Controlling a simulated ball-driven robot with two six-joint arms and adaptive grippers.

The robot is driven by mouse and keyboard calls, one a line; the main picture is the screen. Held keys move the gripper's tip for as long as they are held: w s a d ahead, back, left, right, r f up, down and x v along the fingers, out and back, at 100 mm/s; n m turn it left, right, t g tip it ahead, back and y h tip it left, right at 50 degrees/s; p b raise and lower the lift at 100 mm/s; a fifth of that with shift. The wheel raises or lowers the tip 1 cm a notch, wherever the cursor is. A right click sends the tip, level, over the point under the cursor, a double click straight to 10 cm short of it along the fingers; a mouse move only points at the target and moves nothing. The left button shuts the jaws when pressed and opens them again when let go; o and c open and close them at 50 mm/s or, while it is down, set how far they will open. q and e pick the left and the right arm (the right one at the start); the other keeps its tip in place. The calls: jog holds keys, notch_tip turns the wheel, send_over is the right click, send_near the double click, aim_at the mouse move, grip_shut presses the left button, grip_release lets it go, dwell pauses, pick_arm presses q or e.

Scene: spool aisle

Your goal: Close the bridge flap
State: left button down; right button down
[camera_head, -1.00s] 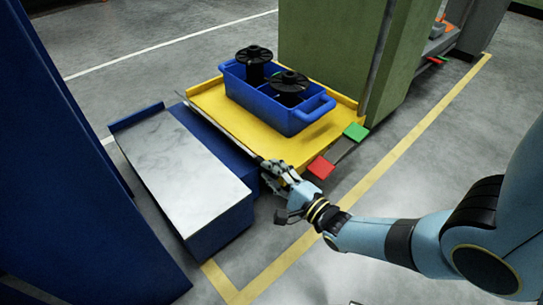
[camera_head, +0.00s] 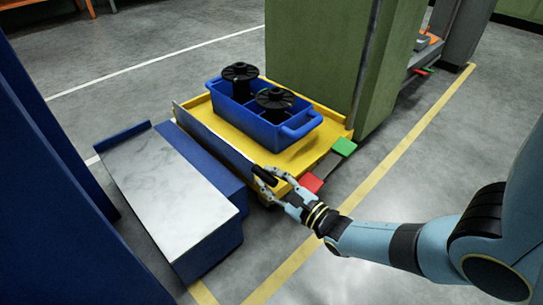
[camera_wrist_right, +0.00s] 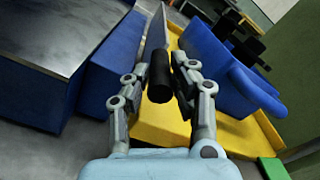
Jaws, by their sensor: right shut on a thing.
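The bridge flap (camera_head: 212,137) is a thin grey metal plate along the left edge of the yellow platform (camera_head: 308,171). It stands raised on edge, between the platform and the pale-topped blue block. A black handle (camera_head: 264,173) is at its near end. My right gripper (camera_head: 267,180) is shut on this handle. In the right wrist view the fingers flank the black handle (camera_wrist_right: 158,82), and the flap (camera_wrist_right: 156,36) runs away beyond it. My left gripper is not in view.
A blue divided bin (camera_head: 259,119) with black spools (camera_head: 275,99) sits on the platform. A blue block with a pale metal top (camera_head: 165,190) stands at the left. A green pillar (camera_head: 320,50) rises behind.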

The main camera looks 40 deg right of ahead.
jog(key=shift+s+d+f, duration=0.15)
jog(key=shift+s+f, duration=0.2)
jog(key=shift+f, duration=0.1)
jog(key=c, duration=1.3)
grip_release()
jog(key=shift+d, duration=0.1)
jog(key=shift+o, duration=0.9)
jog(key=shift+w+r, duration=0.1)
jog(key=shift+r, duration=0.1)
jog(key=s, duration=1.2)
jog(key=shift+d, duration=0.4)
